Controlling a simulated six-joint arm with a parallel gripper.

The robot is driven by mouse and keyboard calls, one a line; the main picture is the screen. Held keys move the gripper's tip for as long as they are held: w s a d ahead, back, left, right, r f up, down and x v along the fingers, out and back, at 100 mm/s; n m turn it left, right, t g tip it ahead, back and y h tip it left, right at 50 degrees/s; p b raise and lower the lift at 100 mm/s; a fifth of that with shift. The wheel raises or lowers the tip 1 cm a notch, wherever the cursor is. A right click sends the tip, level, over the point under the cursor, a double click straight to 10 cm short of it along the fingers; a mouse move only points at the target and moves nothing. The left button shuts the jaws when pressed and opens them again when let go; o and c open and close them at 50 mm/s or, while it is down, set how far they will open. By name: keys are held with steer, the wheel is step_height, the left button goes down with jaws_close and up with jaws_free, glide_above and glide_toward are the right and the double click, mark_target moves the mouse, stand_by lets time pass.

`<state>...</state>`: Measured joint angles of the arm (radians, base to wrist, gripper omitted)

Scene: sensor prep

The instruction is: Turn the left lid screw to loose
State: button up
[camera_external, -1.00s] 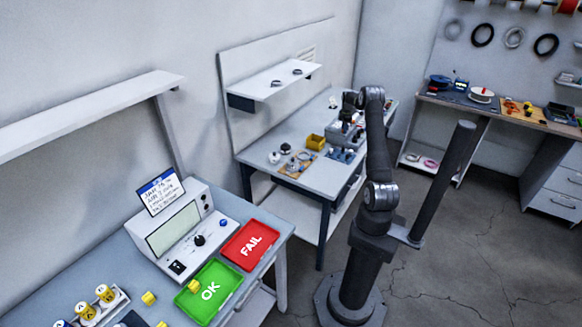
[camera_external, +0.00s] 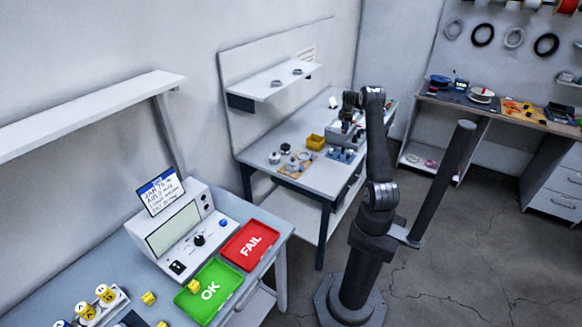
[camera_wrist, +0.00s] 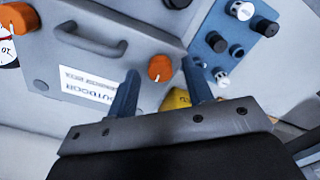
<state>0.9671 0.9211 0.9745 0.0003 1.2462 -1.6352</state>
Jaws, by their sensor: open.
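A grey box (camera_wrist: 105,55) with a handle (camera_wrist: 90,40) and a white label fills the left of the wrist view; its label reads upside down. Two orange lid screws show: one (camera_wrist: 160,68) lies in line between my finger tips, the other (camera_wrist: 18,18) is at the upper left. I cannot tell for sure which counts as left. My gripper (camera_wrist: 161,70) is open, its fingers on either side of the nearer screw; contact is not clear. In the external view the box (camera_external: 338,136) stands on the far table below my arm's end.
A blue panel (camera_wrist: 226,22) with black and silver knobs lies right of the box. A yellow bin (camera_external: 315,142) and small parts on a wooden board (camera_external: 297,168) share the table. A shelf (camera_external: 275,82) hangs behind.

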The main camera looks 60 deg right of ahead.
step_height(320, 180, up, 17)
stand_by(0.4)
steer(key=shift+f, duration=0.1)
stand_by(0.4)
step_height(320, 180, down, 17)
steer(key=shift+f, duration=0.15)
stand_by(0.4)
steer(key=shift+f, duration=0.2)
steer(key=shift+r+m, duration=0.2)
steer(key=shift+m, duration=0.5)
steer(key=m, duration=1.6)
steer(key=shift+a, duration=0.1)
stand_by(1.5)
